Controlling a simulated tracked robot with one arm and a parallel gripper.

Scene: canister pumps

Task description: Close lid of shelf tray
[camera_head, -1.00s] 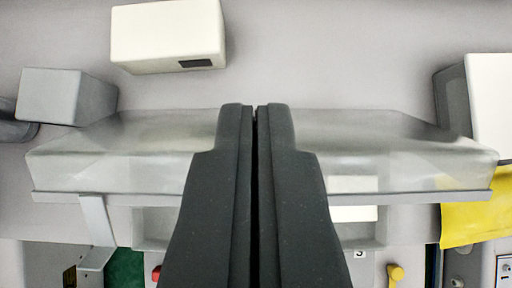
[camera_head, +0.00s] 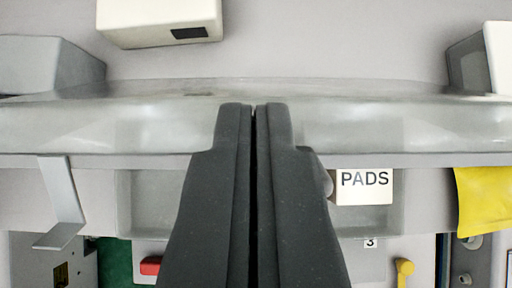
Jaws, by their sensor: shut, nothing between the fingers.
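A wide translucent lid (camera_head: 410,125) spans the picture in the head camera view, with a grey front rim (camera_head: 110,162). The shelf tray (camera_head: 160,205) shows below the rim. A white box marked PADS (camera_head: 364,187) sits in the tray's right part, partly covered by my gripper. The gap below the rim leaves the tray's front visible, so the lid looks raised. My gripper (camera_head: 254,106) is shut and empty, its dark fingers pointing at the middle of the lid. They overlap the lid in the picture; I cannot tell whether they touch it. They hide the tray's middle.
A cream box (camera_head: 150,22) is on the wall above. A grey box (camera_head: 45,65) is at upper left and a white box (camera_head: 497,60) at upper right. A bent grey bracket (camera_head: 62,200) hangs at left. A yellow cloth (camera_head: 484,198) hangs at right.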

